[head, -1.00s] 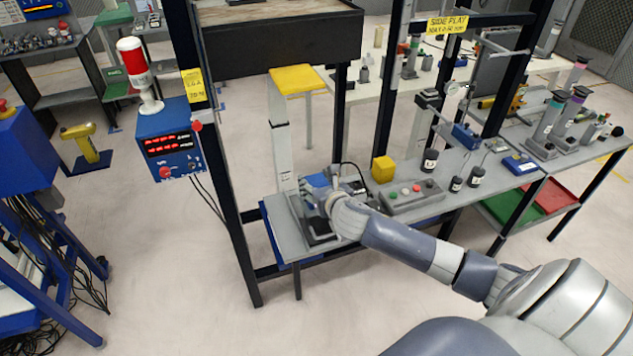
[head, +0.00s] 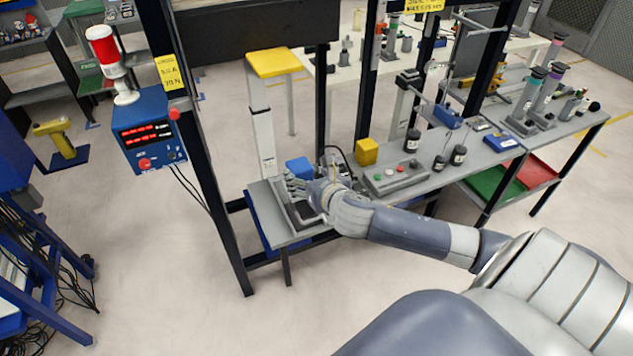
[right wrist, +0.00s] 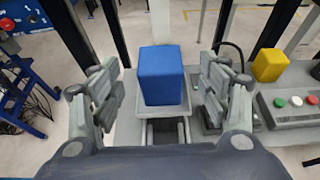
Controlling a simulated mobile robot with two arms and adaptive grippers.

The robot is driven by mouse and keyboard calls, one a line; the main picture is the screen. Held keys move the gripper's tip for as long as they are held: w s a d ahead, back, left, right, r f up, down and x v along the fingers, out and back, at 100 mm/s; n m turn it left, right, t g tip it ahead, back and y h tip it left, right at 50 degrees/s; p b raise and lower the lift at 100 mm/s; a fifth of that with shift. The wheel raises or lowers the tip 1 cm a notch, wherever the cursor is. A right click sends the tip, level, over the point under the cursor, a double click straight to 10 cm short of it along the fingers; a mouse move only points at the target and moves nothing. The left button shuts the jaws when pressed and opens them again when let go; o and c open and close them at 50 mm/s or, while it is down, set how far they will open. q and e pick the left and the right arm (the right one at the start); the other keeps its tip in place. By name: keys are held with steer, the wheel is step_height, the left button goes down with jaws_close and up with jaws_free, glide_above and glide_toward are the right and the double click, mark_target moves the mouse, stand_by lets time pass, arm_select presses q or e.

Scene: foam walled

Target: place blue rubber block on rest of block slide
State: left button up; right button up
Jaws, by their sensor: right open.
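The blue rubber block (head: 298,167) stands upright at the left end of the grey bench. In the right wrist view the blue block (right wrist: 161,74) rests on a grey plate of the block slide (right wrist: 186,112), with rails running toward me. My right gripper (head: 303,188) is open just in front of the block. In the right wrist view its fingers stand to the left and right of the block with gaps on both sides. The gripper partly hides the slide in the head view. My left gripper is not in view.
A yellow block (head: 366,151) and a button box (head: 396,177) stand right of the slide, with a black cable close by. Dark frame posts (head: 212,170) rise beside the bench. Black weights (head: 412,141) stand farther right.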

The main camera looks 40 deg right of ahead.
steer(key=shift+v, duration=2.7)
steer(key=s+a+f+m+g+y, duration=0.1)
steer(key=a+f+m, duration=0.2)
steer(key=f+m, duration=0.6)
steer(key=a+f+m+g+y, duration=0.1)
steer(key=a+f+m+g, duration=0.15)
steer(key=f+m, duration=0.6)
steer(key=s+f+m+g, duration=0.15)
steer(key=s+f, duration=0.25)
steer(key=f, duration=0.5)
steer(key=s+f+m+g, duration=0.15)
steer(key=s+f, duration=0.35)
steer(key=f, duration=0.5)
steer(key=s+a+f+m+g, duration=0.2)
steer(key=s+f, duration=0.4)
steer(key=s, duration=0.4)
steer(key=s+a+f+m+g, duration=0.1)
steer(key=s+f+m, duration=0.4)
steer(key=s, duration=0.6)
steer(key=s+a+f+m+g+y, duration=0.1)
steer(key=s+a+f+m+g, duration=0.1)
steer(key=s+f, duration=0.6)
steer(key=s+a+m, duration=0.1)
steer(key=s, duration=0.1)
steer(key=shift+s+f+g+b, duration=0.25)
steer(key=shift+s+g+b, duration=0.05)
steer(key=shift+s+g, duration=0.05)
steer(key=shift+m, duration=0.25)
